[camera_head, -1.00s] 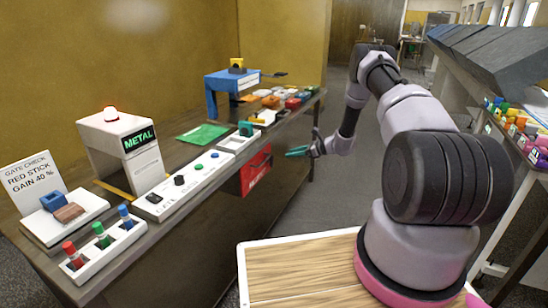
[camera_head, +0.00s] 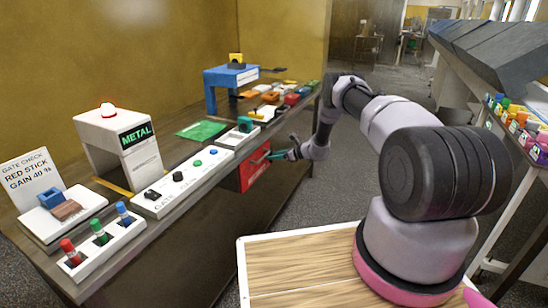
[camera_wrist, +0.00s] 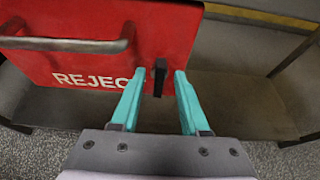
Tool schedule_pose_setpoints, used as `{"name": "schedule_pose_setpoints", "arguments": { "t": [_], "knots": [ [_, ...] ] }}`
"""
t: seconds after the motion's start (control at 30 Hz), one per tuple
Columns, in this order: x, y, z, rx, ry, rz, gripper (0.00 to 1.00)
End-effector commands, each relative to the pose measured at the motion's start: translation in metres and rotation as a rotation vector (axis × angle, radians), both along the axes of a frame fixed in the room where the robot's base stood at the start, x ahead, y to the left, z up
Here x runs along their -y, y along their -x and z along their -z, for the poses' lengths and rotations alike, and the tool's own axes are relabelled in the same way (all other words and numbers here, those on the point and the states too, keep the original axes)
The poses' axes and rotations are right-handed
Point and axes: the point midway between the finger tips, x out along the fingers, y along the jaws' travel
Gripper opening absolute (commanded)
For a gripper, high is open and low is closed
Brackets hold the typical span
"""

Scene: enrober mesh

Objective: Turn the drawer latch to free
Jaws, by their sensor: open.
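The red drawer front (camera_wrist: 70,70) with white "REJEC" lettering fills the upper left of the wrist view; in the head view the red drawer (camera_head: 254,168) sits under the bench edge. A dark latch (camera_wrist: 159,76) stands upright near the drawer's right edge, with its lower end between my fingertips. My gripper (camera_wrist: 155,82) has two teal fingers, open, one on each side of the latch. I cannot tell whether either finger touches it. In the head view my gripper (camera_head: 281,154) is at the drawer's right side, and the latch is too small to make out.
A grey bar handle (camera_wrist: 70,45) crosses the drawer front left of the latch. The bench (camera_head: 175,215) above carries a switch panel (camera_head: 183,180), a metal detector (camera_head: 120,145) and a blue stand (camera_head: 229,78).

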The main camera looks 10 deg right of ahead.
Motion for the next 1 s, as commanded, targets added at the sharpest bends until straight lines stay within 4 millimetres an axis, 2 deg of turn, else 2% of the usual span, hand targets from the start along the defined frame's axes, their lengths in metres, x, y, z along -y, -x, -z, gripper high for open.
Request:
{"name": "schedule_pose_setpoints", "arguments": {
  "t": [0.23,0.33,0.37,0.73,1.0],
  "knots": [
    [-0.0004,-0.0003,0.0002,0.000,0.000,0.000,0.45],
    [-0.0005,-0.0002,0.0001,0.000,0.000,0.000,0.07],
    [-0.0004,-0.0003,0.0001,0.000,0.000,0.000,0.00],
    [-0.0011,0.0000,-0.0008,0.032,0.021,-0.001,0.00],
    [-0.0020,0.0015,-0.0009,0.162,0.113,0.001,0.00]
  ]
}}
